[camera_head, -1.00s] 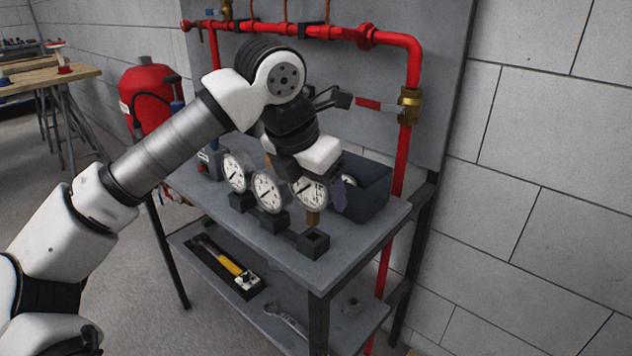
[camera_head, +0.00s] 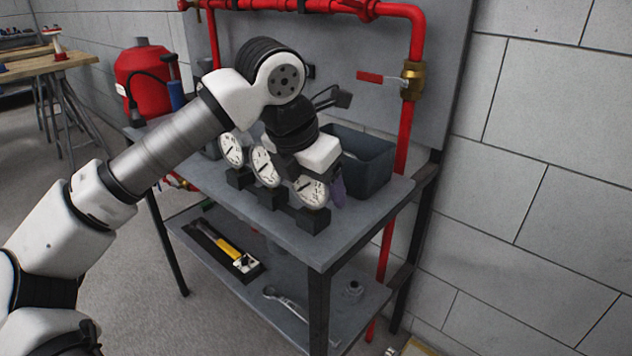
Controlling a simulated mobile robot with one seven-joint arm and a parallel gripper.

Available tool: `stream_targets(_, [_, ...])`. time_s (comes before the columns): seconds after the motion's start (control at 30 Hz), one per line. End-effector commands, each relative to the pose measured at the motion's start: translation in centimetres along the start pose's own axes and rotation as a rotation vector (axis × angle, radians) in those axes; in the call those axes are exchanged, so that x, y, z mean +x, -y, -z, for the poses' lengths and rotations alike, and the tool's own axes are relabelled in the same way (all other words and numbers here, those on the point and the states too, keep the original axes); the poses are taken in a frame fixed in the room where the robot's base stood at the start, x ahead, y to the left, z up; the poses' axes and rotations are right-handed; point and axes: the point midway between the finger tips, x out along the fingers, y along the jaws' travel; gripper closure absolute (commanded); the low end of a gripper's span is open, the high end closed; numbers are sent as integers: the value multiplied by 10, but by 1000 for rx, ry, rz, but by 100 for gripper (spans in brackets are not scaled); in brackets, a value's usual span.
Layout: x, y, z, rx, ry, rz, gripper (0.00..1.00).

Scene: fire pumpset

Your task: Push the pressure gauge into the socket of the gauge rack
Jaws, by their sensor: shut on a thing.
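The pressure gauge (camera_head: 310,192) has a round white dial with a black needle. It is at the right end of a row of three gauges, and my gripper (camera_head: 328,180) is shut on it from behind and above. The dial sits low, right over the end socket of the dark gauge rack (camera_head: 312,219). The gauge's brass stem is out of sight, and I cannot tell how deep it sits. Two like gauges, the middle one (camera_head: 265,166) and the left one (camera_head: 231,150), stand in the rack.
A dark bin (camera_head: 365,170) stands behind my gripper on the grey bench (camera_head: 345,235). A red pipe (camera_head: 404,135) with a brass valve (camera_head: 413,80) rises at the right. The lower shelf holds a yellow-handled tool (camera_head: 228,250) and a wrench (camera_head: 285,301). The bench's front right corner is clear.

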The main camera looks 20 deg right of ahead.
Motion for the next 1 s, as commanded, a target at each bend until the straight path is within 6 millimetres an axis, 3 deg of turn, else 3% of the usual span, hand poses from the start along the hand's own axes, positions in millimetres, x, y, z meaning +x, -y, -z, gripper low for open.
stream_targets(0.27, [0,0,0,0,1,0,60])
stream_targets(0.3, [0,0,0,0,1,0,26])
stream_targets(0.47, [0,0,0,0,1,0,6])
stream_targets(0.77, [-2,0,0,0,0,0,6])
stream_targets(0.87, [-10,0,0,-1,0,-2,6])
stream_targets(1.0, [-35,0,-1,-1,2,-4,6])
